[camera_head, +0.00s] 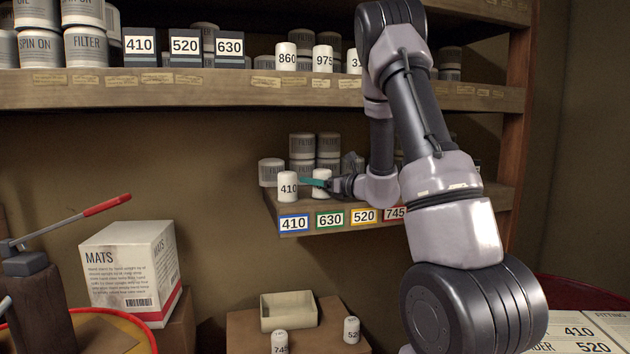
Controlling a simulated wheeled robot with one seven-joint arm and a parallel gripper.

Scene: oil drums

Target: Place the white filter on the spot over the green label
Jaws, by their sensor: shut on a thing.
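A white filter (322,174) is on the small lower shelf, over the green label (330,219) marked 630. My gripper (316,183) reaches in from the right, its teal fingers shut on this filter. The fingers hide part of it, and its number cannot be read. Whether its base touches the shelf I cannot tell. A white filter marked 410 (288,186) stands upright to the left, over the blue 410 label (294,223). The yellow 520 label (363,216) and red 745 label (394,213) are to the right.
Grey filter cans (302,146) are stacked behind on the lower shelf. White filters marked 745 (280,342) and 520 (351,330) stand below by an open tray (289,311). The upper shelf (180,88) overhangs with cans and boxes. A MATS box (130,268) is at left.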

